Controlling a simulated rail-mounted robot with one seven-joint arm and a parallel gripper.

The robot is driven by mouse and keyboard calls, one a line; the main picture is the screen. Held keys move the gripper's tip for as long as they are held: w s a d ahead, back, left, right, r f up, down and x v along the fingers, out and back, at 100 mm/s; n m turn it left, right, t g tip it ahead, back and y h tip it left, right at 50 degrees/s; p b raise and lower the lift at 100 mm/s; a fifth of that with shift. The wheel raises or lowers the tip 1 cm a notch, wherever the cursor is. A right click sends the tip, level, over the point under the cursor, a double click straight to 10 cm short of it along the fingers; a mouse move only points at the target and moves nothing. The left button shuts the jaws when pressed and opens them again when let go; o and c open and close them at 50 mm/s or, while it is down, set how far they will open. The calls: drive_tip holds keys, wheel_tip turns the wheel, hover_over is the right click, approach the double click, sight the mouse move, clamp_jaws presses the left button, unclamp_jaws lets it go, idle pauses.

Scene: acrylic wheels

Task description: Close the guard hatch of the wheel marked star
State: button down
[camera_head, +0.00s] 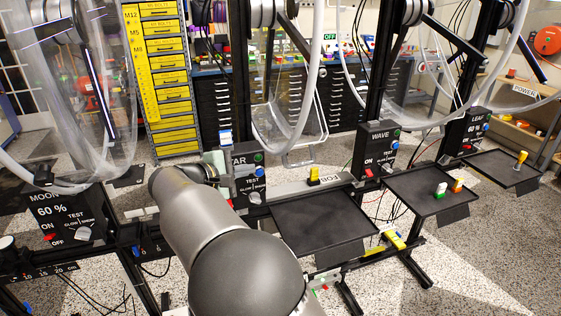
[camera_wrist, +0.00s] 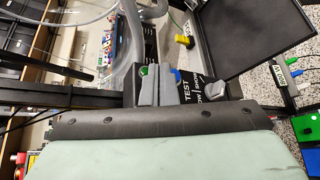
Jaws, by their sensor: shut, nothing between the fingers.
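The control box marked STAR (camera_head: 247,178) is partly hidden behind my arm; its lettering reads "TAR". Above it stands the star wheel's clear acrylic housing with a thick pale rim (camera_head: 307,105). A clear panel with a pale bar handle (camera_head: 303,154) hangs at the housing's lower right, seeming to stand out from it. How far open it is, I cannot tell. My gripper (camera_wrist: 158,75) is shut and empty, its grey fingers in front of the star box (camera_wrist: 190,87) with green and blue buttons. The grey rim also shows beyond the fingers in the wrist view (camera_wrist: 125,42).
A black tray (camera_head: 318,232) with a yellow switch (camera_head: 313,174) behind it lies right of the star box. The MOON box (camera_head: 65,215) stands left, the WAVE box (camera_head: 377,148) right. Black posts and cables stand between the wheels.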

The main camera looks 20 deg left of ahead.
drive_tip(key=w+d+p, duration=0.3)
drive_tip(key=w+d, duration=0.2)
drive_tip(key=w, duration=0.1)
drive_tip(key=shift+w+f, duration=0.2)
drive_tip(key=shift+f, duration=0.05)
drive_tip(key=shift+d, duration=0.1)
idle(0.4)
